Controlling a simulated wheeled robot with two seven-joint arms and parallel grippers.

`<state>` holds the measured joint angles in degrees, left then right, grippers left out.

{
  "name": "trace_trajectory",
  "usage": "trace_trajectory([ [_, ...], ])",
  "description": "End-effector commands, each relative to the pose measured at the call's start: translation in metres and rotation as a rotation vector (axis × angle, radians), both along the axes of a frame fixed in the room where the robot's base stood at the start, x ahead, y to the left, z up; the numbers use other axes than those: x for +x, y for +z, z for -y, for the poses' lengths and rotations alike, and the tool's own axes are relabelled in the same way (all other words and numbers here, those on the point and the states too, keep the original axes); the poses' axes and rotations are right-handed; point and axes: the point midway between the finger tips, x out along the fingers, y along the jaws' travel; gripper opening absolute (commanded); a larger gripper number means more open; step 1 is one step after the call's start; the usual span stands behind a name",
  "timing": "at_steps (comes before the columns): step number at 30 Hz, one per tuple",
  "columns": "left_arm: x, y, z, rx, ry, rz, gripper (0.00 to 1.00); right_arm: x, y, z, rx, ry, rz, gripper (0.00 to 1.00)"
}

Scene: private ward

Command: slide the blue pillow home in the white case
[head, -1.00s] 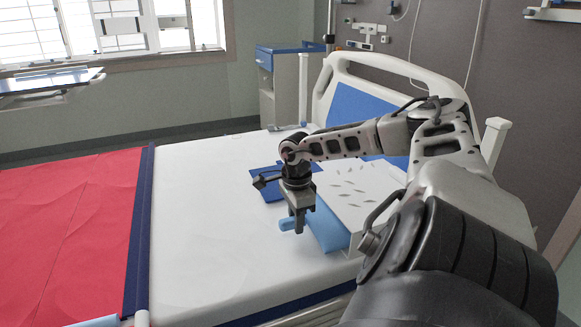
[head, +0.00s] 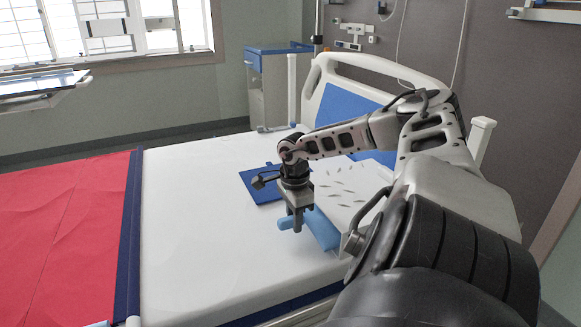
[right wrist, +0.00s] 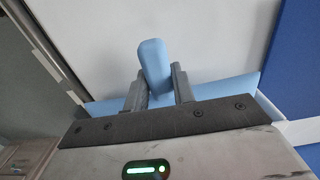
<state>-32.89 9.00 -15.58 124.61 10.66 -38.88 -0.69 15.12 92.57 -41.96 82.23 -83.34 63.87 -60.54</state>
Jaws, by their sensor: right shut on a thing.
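The light blue pillow (head: 321,230) shows as a strip at the near left edge of the white case (head: 347,188). The rest of the pillow is hidden, and the case has a grey leaf pattern. My right gripper (head: 297,222) points down, shut on a blue tab that sticks out from the pillow's side. In the right wrist view, the blue tab (right wrist: 153,66) stands between the two fingers, with a strip of the pillow (right wrist: 225,88) behind them. My right arm covers part of the case. My left gripper is not in view.
The case lies on the white bed (head: 210,230) beside a dark blue flat piece (head: 262,187). A red blanket (head: 60,230) with a navy border covers the left. The headboard (head: 350,100) stands behind. The middle of the mattress is clear.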

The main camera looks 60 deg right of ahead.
Motion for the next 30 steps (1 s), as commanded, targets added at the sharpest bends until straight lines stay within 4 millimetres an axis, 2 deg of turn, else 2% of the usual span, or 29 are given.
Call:
trace_trajectory([
  [19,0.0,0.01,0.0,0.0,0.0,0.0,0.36,-0.022,0.001,0.025,-0.002,-0.002,-0.001,0.0],
  [30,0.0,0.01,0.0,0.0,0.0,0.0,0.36,-0.024,0.0,0.029,-0.002,-0.002,-0.001,0.0],
])
